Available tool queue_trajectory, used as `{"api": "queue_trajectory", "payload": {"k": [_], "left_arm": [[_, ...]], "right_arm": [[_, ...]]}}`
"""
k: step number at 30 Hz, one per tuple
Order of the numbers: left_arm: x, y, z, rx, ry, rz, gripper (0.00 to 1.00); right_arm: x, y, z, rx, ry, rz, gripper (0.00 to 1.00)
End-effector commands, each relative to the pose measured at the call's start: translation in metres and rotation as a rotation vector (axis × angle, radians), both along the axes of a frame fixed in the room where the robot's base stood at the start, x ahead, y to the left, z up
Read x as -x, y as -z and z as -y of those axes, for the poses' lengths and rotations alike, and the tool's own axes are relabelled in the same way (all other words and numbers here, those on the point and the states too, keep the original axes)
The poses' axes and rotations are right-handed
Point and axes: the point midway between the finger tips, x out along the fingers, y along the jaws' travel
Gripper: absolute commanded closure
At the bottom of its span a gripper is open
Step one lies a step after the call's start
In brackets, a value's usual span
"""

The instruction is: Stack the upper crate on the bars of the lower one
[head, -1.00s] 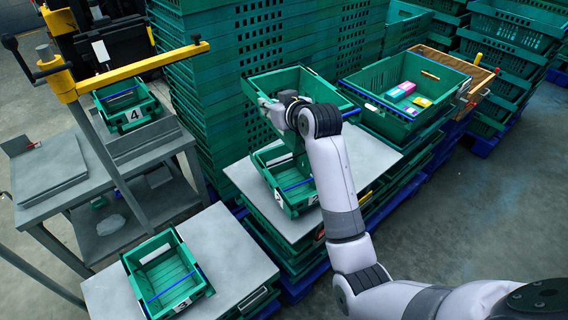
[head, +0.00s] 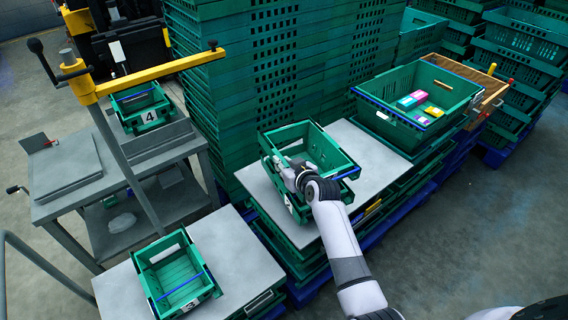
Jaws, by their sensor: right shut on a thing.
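The upper green crate (head: 333,150) is empty and sits directly over the lower green crate (head: 300,213) on the grey table in the middle of the head view. My right gripper (head: 288,172) is shut on the upper crate at its near left wall. The lower crate is mostly hidden beneath it; a blue bar end (head: 347,173) shows at the right and part of a number label at the front. The upper crate looks slightly turned against the lower one. I cannot tell whether it rests on the bars or hangs just above. My left gripper is not in view.
The grey tabletop (head: 365,150) is free to the right of the crates. Crate 3 (head: 165,255) is at the front left, crate 4 (head: 125,98) on a grey stand. A larger crate (head: 375,82) with colourful packages stands right. Tall crate stacks (head: 215,110) rise behind.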

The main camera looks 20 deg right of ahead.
Motion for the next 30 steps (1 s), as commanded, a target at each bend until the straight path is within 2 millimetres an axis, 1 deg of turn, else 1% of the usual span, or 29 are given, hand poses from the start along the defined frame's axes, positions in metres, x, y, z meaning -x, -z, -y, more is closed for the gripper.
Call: {"api": "queue_trajectory", "payload": {"k": [8, 9, 18, 26, 30], "left_arm": [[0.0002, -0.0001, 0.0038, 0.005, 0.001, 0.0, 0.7], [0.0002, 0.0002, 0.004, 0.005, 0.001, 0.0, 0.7], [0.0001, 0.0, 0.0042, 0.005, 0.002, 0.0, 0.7], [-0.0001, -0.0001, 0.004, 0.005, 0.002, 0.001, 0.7], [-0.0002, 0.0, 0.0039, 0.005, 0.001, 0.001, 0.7]], "right_arm": [[-0.0008, 0.0003, 0.0003, 0.003, 0.001, 0.005, 1.0], [0.0, 0.003, 0.0001, 0.001, 0.0, 0.0, 0.83], [0.0, 0.0025, 0.0002, 0.001, 0.0, 0.0, 0.64], [0.0001, 0.002, 0.0003, 0.001, 0.0, 0.001, 0.64], [0.0056, 0.0008, 0.0012, 0.001, 0.001, 0.0, 0.64]]}}
